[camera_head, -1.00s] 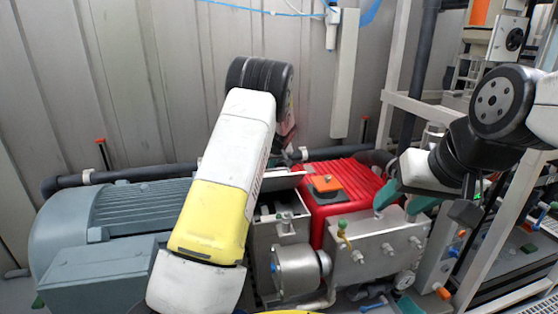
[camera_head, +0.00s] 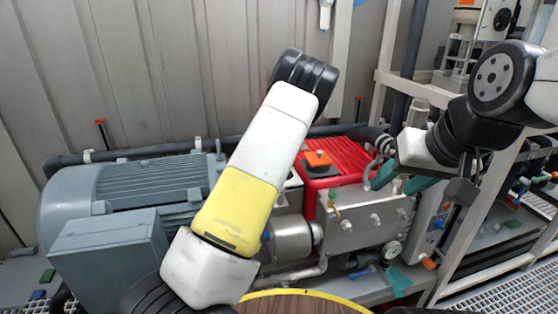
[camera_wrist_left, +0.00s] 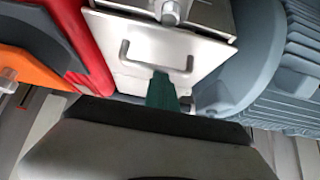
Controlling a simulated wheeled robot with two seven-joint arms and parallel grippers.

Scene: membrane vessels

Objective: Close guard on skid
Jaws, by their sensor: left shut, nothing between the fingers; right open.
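The skid carries a red pump (camera_head: 350,158) beside a grey motor (camera_head: 150,195). The guard, a bare metal plate with a U-shaped handle (camera_wrist_left: 157,62), shows in the left wrist view between the red pump and the grey motor. My left gripper (camera_wrist_left: 162,90) is shut and empty, its green fingertips in front of the plate by the handle; I cannot tell whether they touch. In the head view my left arm hides that gripper and most of the guard. My right gripper (camera_head: 398,180) is open beside the pump's right side, above the metal block (camera_head: 365,222).
A steel cylinder (camera_head: 291,240) and a gauge (camera_head: 392,250) sit at the skid's front. A round wooden top with a yellow rim (camera_head: 300,293) is at the bottom. A white frame (camera_head: 450,115) stands on the right, close to my right arm. A corrugated wall closes the back.

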